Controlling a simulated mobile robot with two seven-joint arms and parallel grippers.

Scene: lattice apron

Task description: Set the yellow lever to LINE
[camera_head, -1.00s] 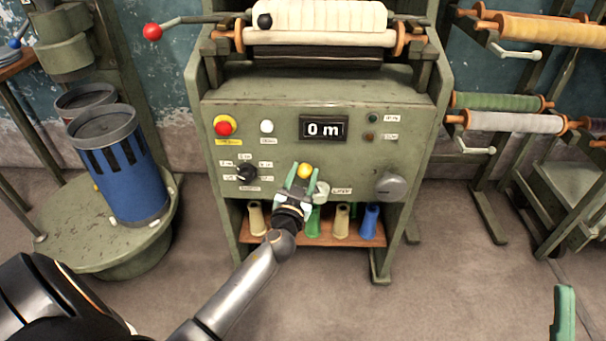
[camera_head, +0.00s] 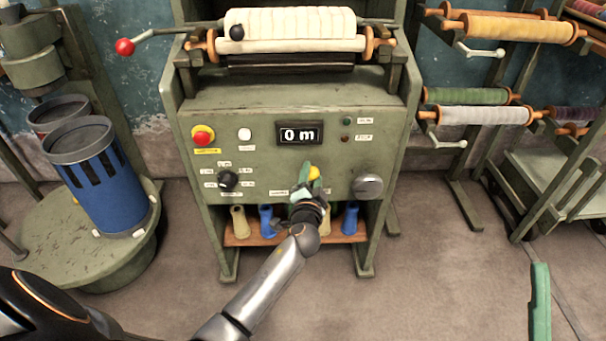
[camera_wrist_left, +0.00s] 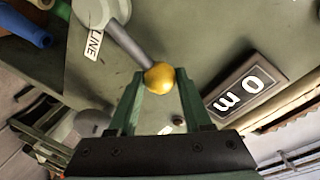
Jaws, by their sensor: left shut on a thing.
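The yellow lever's ball knob (camera_head: 313,173) is on the front panel of the green machine, right of centre. In the left wrist view the knob (camera_wrist_left: 159,77) sits between the green fingertips, and its grey shaft runs to a round pivot (camera_wrist_left: 100,10). A LINE label (camera_wrist_left: 94,43) is beside the pivot, close to the shaft. My left gripper (camera_head: 308,182) is shut on the knob and covers part of the lever in the head view. Of my right gripper, only a green finger (camera_head: 540,302) shows at the lower right.
The panel also bears a red button (camera_head: 202,136), a black selector knob (camera_head: 228,180), a display (camera_head: 299,133) reading 0 m and a grey round knob (camera_head: 367,185). Coloured cones stand on a shelf below. A blue can (camera_head: 98,180) stands at left, spool racks at right.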

